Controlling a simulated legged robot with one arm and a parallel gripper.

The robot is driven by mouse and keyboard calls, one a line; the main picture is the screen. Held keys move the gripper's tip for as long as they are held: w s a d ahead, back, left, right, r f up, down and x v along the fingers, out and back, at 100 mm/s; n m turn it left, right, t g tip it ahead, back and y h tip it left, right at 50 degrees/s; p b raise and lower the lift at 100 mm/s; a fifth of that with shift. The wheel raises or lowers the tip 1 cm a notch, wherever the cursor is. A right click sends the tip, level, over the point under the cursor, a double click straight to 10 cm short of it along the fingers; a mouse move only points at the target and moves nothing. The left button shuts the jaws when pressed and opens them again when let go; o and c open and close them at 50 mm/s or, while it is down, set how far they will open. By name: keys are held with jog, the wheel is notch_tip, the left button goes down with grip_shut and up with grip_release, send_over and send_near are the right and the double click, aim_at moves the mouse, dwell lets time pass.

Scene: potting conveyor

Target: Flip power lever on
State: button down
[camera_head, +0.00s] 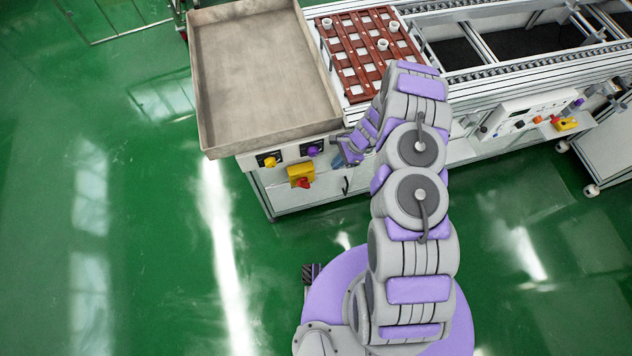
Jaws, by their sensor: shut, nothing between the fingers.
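A yellow switch box (299,170) with a red handle (303,183) is mounted on the front of the white machine, below the tray; it looks like the power lever. The handle is too small for me to tell its setting. My gripper (341,160) is shut and empty at the machine's front face, to the right of the yellow box and apart from it. The fingertips are small and partly hidden by the wrist. I cannot tell whether they touch the panel.
A yellow knob (270,161) and a purple knob (312,150) sit above the switch box. A large grey tray (197,90) overhangs the panel. A brown rack (334,42) and a conveyor (480,72) stand behind my arm. A second control panel (520,115) is at right. Green floor at left is clear.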

jog(key=shift+a+f, duration=0.35)
jog(key=shift+d+f, duration=0.1)
jog(key=b, duration=0.3)
send_near(310, 187)
jog(key=w+d+f+x, duration=0.1)
jog(key=x, duration=0.4)
jog(key=shift+s+a+f, duration=0.2)
jog(key=shift+s+a, duration=0.4)
jog(key=shift+a, duration=0.1)
